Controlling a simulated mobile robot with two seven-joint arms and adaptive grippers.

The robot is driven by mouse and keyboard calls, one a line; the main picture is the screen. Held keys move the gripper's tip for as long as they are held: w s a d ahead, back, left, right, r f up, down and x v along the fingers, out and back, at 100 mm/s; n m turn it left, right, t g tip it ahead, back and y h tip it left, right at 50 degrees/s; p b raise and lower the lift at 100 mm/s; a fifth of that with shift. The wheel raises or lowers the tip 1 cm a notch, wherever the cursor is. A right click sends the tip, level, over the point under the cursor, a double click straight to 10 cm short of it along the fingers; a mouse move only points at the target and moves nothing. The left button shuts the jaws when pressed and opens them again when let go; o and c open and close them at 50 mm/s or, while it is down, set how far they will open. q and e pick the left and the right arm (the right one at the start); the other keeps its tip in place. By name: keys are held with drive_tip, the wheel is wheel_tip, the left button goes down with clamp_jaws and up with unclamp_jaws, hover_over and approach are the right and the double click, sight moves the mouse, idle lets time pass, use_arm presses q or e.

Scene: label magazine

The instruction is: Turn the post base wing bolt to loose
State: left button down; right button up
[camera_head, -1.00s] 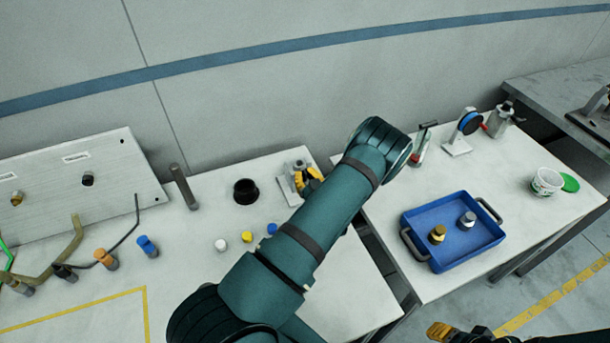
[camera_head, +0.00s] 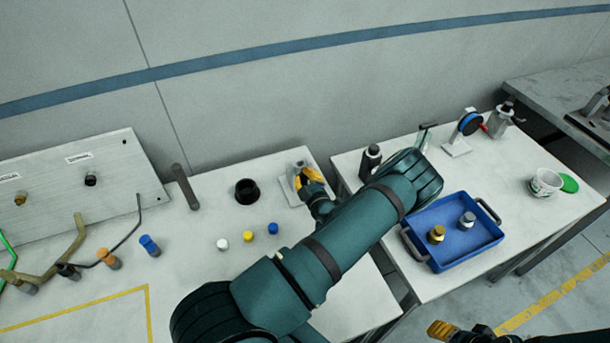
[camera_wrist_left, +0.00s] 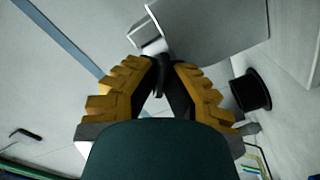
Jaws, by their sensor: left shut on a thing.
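The post base is a small grey fixture (camera_head: 293,169) at the back right of the left table. My left gripper (camera_head: 303,180) has its yellow fingers at this fixture, with the arm reaching in from the lower front. In the left wrist view the two yellow fingers (camera_wrist_left: 160,88) close together at their dark tips on a small dark part in front of a grey metal body (camera_wrist_left: 208,30). The wing bolt is mostly hidden between the tips, so its turn angle cannot be read. My right gripper (camera_head: 440,331) shows only as a yellow fingertip at the bottom edge.
A black cup (camera_head: 246,191) stands left of the fixture. White (camera_head: 222,244), yellow (camera_head: 248,237) and blue (camera_head: 273,229) caps lie in front. A blue tray (camera_head: 455,252) and a dark bottle (camera_head: 371,160) are on the right table, beyond a gap.

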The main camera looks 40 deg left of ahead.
use_arm(q)
drive_tip(key=n, duration=0.3)
drive_tip(key=shift+n, duration=0.4)
drive_tip(key=n, duration=0.3)
drive_tip(key=shift+n+p, duration=0.3)
drive_tip(key=shift+p, duration=0.1)
drive_tip(key=n, duration=0.6)
drive_tip(key=shift+f+p, duration=0.15)
drive_tip(key=shift+p, duration=0.15)
drive_tip(key=n, duration=0.6)
drive_tip(key=shift+w+n, duration=0.15)
drive_tip(key=shift+n, duration=0.25)
drive_tip(key=n, duration=0.5)
drive_tip(key=shift+w+n, duration=0.1)
drive_tip(key=shift+n, duration=0.3)
drive_tip(key=c, duration=1.1)
unclamp_jaws()
drive_tip(key=shift+f, duration=0.1)
drive_tip(key=shift+o, duration=0.2)
